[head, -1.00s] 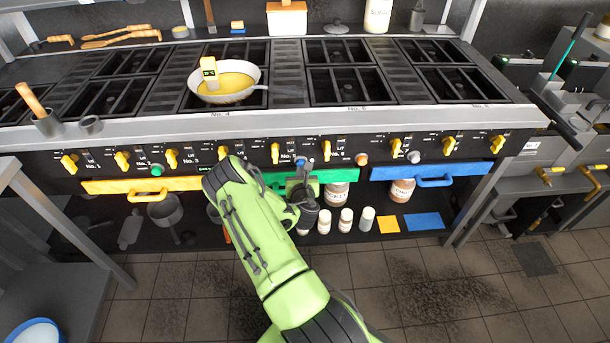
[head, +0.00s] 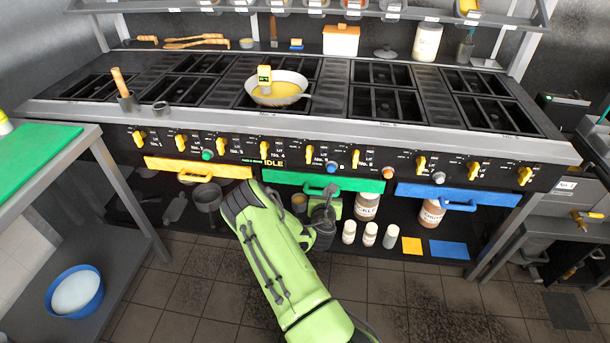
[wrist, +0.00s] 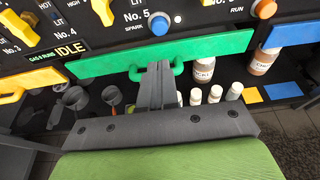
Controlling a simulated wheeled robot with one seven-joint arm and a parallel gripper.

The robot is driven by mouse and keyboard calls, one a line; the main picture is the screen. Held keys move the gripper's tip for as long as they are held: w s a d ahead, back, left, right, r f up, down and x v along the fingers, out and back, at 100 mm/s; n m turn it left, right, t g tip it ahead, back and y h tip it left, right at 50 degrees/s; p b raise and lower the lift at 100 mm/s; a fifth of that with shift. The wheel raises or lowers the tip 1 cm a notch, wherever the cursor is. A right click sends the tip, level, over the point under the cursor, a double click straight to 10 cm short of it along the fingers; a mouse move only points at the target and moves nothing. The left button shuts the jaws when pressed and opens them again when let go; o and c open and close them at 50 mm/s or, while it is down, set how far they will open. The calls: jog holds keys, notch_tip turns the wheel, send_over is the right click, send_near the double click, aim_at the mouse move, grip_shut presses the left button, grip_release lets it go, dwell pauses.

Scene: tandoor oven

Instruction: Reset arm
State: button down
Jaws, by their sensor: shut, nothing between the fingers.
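My lime-green arm (head: 275,255) reaches forward from the bottom of the head view toward the stove front. My gripper (wrist: 157,72) is shut, with its two dark fingers together and nothing between them. In the wrist view its fingertips overlap the handle (wrist: 178,66) of the green drawer front (wrist: 210,50); I cannot tell whether they touch it. In the head view my gripper (head: 328,192) is small and partly hidden by my wrist, just below the green front (head: 350,183).
A pan of yellow liquid (head: 275,92) with a thermometer (head: 264,77) sits on the burners. Yellow (head: 200,167) and blue (head: 460,196) fronts flank the green one. Jars (head: 368,234) stand on the low shelf. A side table with a green board (head: 35,150) is at left. The floor in front is bare.

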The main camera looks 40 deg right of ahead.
notch_tip(320, 180, up, 10)
jog(key=a+m+g+p, duration=0.2)
jog(key=m+g, duration=0.1)
jog(key=m, duration=0.7)
jog(key=s+a+r+m+y+p, duration=0.2)
jog(key=s+a+r+m+y, duration=0.15)
jog(key=a+r+m, duration=0.85)
jog(key=s+a+r+m+y+p, duration=0.1)
jog(key=s+a+r+m+y, duration=0.1)
jog(key=s+a+r, duration=0.4)
jog(key=s+a+r+m+y+p, duration=0.1)
jog(key=s+a+r+y, duration=0.4)
jog(key=s+a, duration=0.8)
jog(key=a+r+m, duration=0.1)
jog(key=a, duration=0.2)
jog(key=shift+s+a+r+g, duration=0.3)
jog(key=shift+s+a+r, duration=0.05)
jog(key=shift+r, duration=0.05)
